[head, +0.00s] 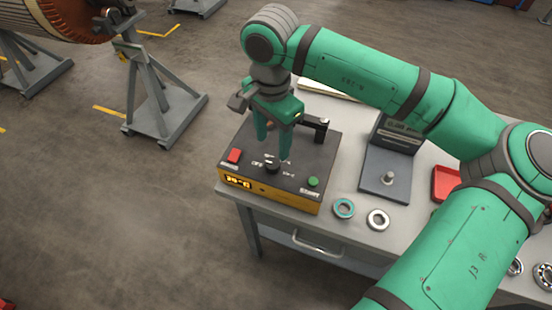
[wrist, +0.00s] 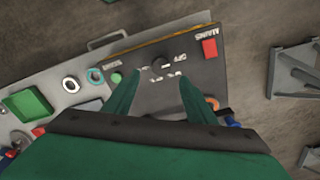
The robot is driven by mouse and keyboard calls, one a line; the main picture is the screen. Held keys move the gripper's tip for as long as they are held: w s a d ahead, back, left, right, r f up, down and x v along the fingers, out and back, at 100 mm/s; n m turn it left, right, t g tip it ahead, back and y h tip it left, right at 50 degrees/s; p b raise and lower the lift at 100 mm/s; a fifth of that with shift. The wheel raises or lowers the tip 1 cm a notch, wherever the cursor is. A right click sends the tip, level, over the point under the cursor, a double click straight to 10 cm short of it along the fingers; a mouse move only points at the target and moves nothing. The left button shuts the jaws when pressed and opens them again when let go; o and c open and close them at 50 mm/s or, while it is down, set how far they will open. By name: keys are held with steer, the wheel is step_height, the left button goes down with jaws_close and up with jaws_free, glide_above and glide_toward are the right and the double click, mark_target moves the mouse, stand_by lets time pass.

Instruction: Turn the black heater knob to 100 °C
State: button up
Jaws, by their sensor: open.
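The black heater knob (head: 272,167) sits on the dark top of the yellow-fronted heater box (head: 272,194), with white markings around it. The knob also shows in the wrist view (wrist: 158,64), beyond and between my fingertips. My gripper (head: 272,150) is open and points down over the box, its green fingers apart and nothing between them. In the wrist view the two fingers (wrist: 158,80) lie either side of the knob's line, apart from it. Which mark the knob points at is too small to tell.
A red switch (head: 235,156) and a green button (head: 313,182) flank the knob on the box. A black post with an arm (head: 321,130) stands at the back. Bearing rings (head: 344,209) lie on the grey bench to the right, near a dark stand (head: 388,178).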

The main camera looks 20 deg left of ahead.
mark_target(273, 164)
steer(key=f, duration=0.7)
steer(key=shift+s+a, duration=0.2)
steer(key=shift+a, duration=0.05)
steer(key=shift+f, duration=0.55)
steer(key=shift+w+f, duration=0.1)
steer(key=shift+w, duration=0.15)
steer(key=shift+w, duration=0.1)
steer(key=shift+c, duration=0.4)
steer(key=shift+d, duration=0.25)
steer(key=c, duration=1)
steer(key=shift+s, duration=0.2)
